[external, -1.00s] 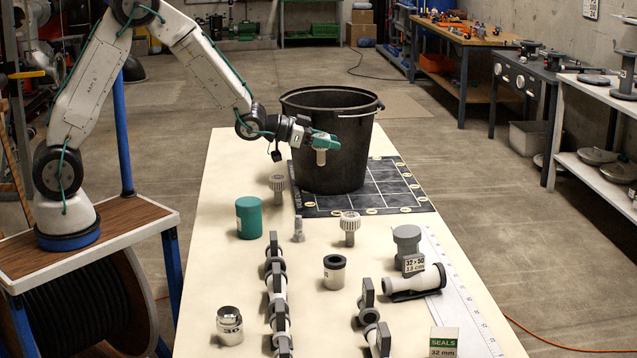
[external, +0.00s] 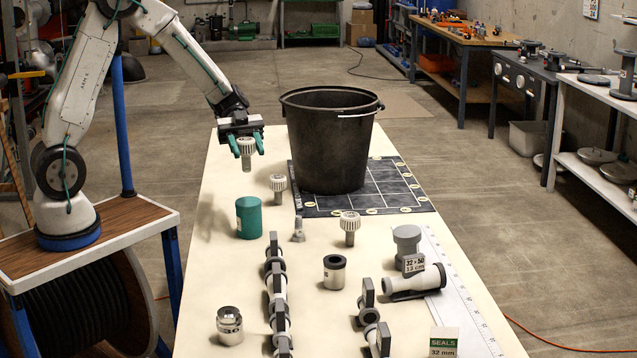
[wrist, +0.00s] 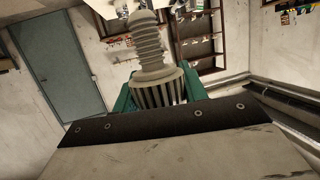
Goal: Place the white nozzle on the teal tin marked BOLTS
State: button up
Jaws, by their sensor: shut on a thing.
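My gripper (external: 246,142) is shut on the white nozzle (external: 246,150), a pale piece with a ribbed head and a narrower stem pointing down. It hangs above the table's far left part. In the wrist view the nozzle (wrist: 155,65) stands out between the teal fingers (wrist: 157,90). The teal tin (external: 249,218) stands upright on the table, in front of and below the nozzle, with clear space between them. Its top looks bare, and a small pale label shows at its left side, too small to read.
Two similar ribbed-head pieces (external: 278,188) (external: 349,227) and a small grey fitting (external: 298,229) stand right of the tin. A black bucket (external: 331,150) stands on a dark gridded mat (external: 400,200). A pipe run (external: 277,300) lies in front. The table left of the tin is clear.

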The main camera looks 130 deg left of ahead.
notch_tip(320, 180, down, 8)
jog(key=shift+r, duration=0.25)
jog(key=shift+f, duration=0.15)
jog(key=o, duration=0.9)
jog(key=shift+o, duration=0.2)
